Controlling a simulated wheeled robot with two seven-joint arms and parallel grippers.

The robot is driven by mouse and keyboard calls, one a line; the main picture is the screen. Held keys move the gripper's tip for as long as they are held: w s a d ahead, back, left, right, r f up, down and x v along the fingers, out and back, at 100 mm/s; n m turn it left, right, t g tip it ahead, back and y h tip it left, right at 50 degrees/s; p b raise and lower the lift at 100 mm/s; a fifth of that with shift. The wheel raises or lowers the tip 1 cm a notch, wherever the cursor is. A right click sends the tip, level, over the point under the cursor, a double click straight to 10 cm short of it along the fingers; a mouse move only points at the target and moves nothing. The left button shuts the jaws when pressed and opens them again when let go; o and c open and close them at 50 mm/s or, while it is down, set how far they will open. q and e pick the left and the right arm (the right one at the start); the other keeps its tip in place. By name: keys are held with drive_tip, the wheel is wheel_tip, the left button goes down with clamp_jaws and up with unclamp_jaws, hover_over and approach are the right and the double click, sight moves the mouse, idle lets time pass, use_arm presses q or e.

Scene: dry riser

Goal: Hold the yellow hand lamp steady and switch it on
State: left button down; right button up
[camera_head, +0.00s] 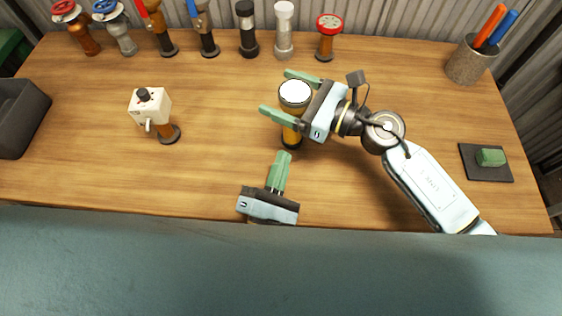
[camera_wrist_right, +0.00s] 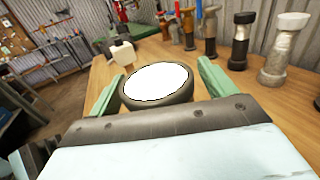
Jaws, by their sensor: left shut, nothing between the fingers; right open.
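The yellow hand lamp (camera_head: 292,131) stands upright on the wooden bench, with a dark base and a dark-rimmed head whose top is bright white. In the right wrist view the white lamp face (camera_wrist_right: 156,83) lies between the green fingers. My right gripper (camera_head: 276,92) is open, with one finger on each side of the lamp's head; I cannot tell whether either touches it. My left gripper (camera_head: 281,157) is shut and empty, just in front of the lamp's base, its fingers pointing toward it. The lamp's switch cannot be made out.
A cream box-topped device (camera_head: 150,105) stands left. Several valves and hand lamps, including a black one (camera_head: 247,30) and a red-topped one (camera_head: 327,38), line the back. A pen cup (camera_head: 470,62) is back right, a green block on a dark pad (camera_head: 488,172) right, a dark bin (camera_head: 18,118) left.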

drive_tip(key=v, duration=1.2)
